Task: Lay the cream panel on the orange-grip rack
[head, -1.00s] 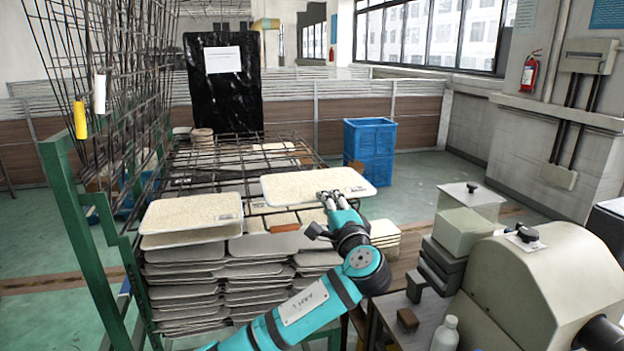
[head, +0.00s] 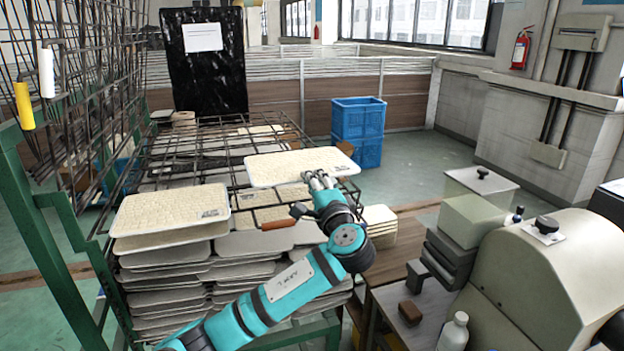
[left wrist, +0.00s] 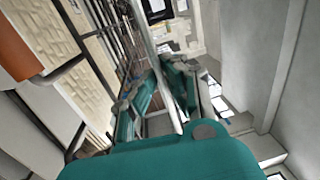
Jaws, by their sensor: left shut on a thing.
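The cream panel (head: 290,164), a flat speckled tray with a pale rim, is held roughly level over the right part of a dark wire rack (head: 215,150). My left gripper (head: 318,181) is shut on the panel's near right edge. A gap seems to lie between panel and rack, but I cannot judge its height. The orange grip (head: 278,224) sits at the rack's near side, left of my gripper; it also shows in the left wrist view (left wrist: 14,58). There the panel appears nearly edge-on (left wrist: 158,65) between my fingers. My right gripper is not in view.
Stacked trays (head: 170,212) stand below and in front of the rack at left. A green frame (head: 45,235) with upright mesh, a yellow grip (head: 24,106) and a white grip (head: 46,72) stands left. A blue crate (head: 358,120) is behind; a beige machine (head: 550,265) stands right.

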